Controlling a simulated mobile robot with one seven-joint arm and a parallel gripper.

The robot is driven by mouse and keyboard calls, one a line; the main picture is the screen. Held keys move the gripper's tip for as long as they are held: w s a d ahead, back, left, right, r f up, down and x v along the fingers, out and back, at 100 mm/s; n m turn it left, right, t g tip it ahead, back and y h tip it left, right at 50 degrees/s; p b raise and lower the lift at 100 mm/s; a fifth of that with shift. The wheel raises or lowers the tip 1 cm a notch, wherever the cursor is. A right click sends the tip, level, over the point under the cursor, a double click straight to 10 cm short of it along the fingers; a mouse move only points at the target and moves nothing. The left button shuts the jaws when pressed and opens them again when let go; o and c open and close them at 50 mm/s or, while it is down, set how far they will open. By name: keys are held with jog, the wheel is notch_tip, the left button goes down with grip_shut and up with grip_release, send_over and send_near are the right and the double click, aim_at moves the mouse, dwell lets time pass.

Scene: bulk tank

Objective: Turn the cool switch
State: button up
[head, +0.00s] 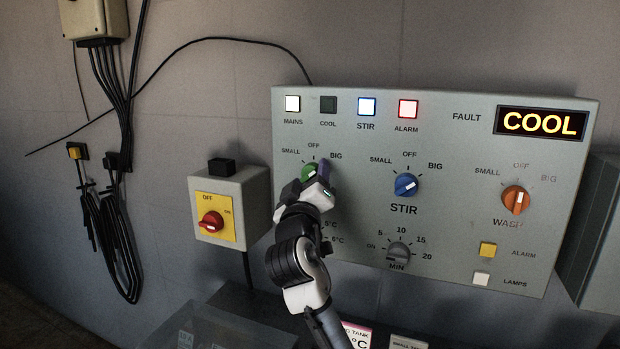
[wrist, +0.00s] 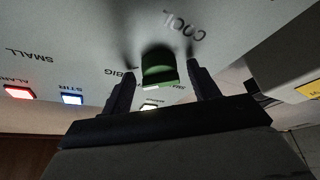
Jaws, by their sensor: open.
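The cool switch is a green round knob (head: 309,171) at the upper left of the grey control panel (head: 455,225), with SMALL, OFF and BIG marked around it. My gripper (head: 311,183) is in front of it and hides its lower part and the label below. In the wrist view the green knob (wrist: 159,68) sits between my two open fingers (wrist: 160,74), one on each side. I see gaps beside the knob, and no clear contact. A pale mark at the knob's edge seems to face OFF. The display (head: 541,123) reads COOL, and the cool lamp (head: 328,104) is dark.
A blue stir knob (head: 405,185) and a grey timer knob (head: 398,252) are to the right. An orange wash knob (head: 515,200) is farther right. A red main switch (head: 211,222) on a yellow plate is at the left. The red alarm lamp (head: 408,109) is lit.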

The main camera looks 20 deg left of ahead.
jog(key=c, duration=1)
jog(key=shift+o, duration=0.2)
jog(key=shift+r+n+p, duration=0.1)
jog(key=shift+n+p, duration=0.2)
jog(key=shift+n, duration=0.1)
jog(key=n+p, duration=0.1)
jog(key=n, duration=0.1)
jog(key=n+g+y+p, duration=0.1)
jog(key=n+p, duration=0.1)
jog(key=shift+d+r+g, duration=0.1)
jog(key=shift+r+g, duration=0.1)
jog(key=shift+g, duration=0.1)
jog(key=n+g+p, duration=0.1)
jog(key=n+p, duration=0.1)
jog(key=n, duration=0.1)
jog(key=shift+n+y, duration=0.3)
jog(key=shift+n+g+p, duration=0.5)
jog(key=shift+n+p, duration=0.1)
jog(key=shift+n, duration=0.6)
